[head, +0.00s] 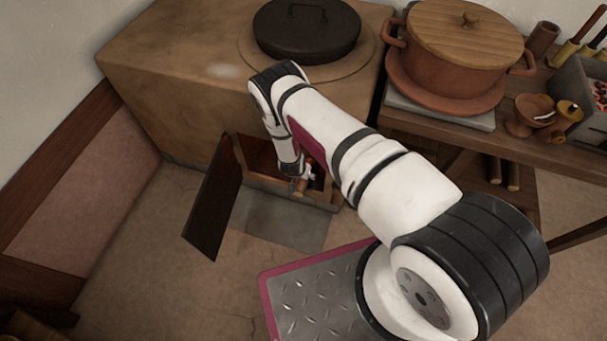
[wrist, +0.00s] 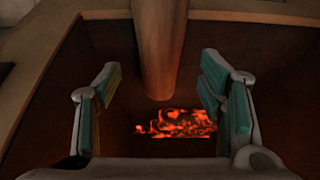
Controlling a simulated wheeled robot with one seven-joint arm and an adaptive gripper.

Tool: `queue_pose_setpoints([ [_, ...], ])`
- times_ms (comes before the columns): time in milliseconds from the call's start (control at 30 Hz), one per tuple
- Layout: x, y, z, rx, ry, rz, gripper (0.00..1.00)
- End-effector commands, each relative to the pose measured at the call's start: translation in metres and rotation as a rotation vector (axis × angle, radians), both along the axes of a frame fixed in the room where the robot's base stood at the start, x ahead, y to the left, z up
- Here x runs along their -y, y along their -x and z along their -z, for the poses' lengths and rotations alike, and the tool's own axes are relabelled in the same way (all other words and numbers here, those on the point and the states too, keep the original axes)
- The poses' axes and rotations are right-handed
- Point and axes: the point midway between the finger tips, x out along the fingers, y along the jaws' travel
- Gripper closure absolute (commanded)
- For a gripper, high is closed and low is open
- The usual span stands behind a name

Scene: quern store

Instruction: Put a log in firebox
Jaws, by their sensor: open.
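The firebox (head: 262,187) is a low opening in the front of the clay stove, with its dark door (head: 212,200) swung open to the left. Inside it, glowing orange embers (wrist: 180,122) show in the wrist view. A brown round log (wrist: 160,48) reaches in from the top of the wrist view, its near end above the embers. My gripper (wrist: 160,95) is open at the firebox mouth, with teal pads on either side of the log's end and a gap on both sides. In the head view my arm hides most of the gripper and log.
The clay stove (head: 160,60) bears a black lidded pot (head: 305,35). On the right a wooden table (head: 545,150) holds a large lidded clay pot (head: 455,60) and small bowls. More logs (head: 513,175) show beneath it. A grey slab (head: 285,225) lies before the firebox.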

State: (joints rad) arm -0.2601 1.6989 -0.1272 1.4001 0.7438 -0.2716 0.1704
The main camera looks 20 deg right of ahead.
Motion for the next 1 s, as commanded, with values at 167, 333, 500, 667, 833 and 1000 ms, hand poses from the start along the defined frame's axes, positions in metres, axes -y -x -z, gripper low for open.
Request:
queue_pose_setpoints([
  [167, -0.008, 0.011, -0.034, 0.0, 0.0, -0.001, 0.37],
  [333, -0.012, 0.017, -0.05, 0.0, 0.0, 0.0, 0.37],
  [500, -0.013, 0.019, -0.055, -0.001, 0.001, -0.001, 0.37],
  [667, -0.013, 0.019, -0.055, -0.001, 0.001, -0.001, 0.37],
  [833, -0.013, 0.019, -0.055, -0.001, 0.001, -0.001, 0.37],
  [1000, -0.013, 0.019, -0.055, -0.001, 0.001, -0.001, 0.37],
])
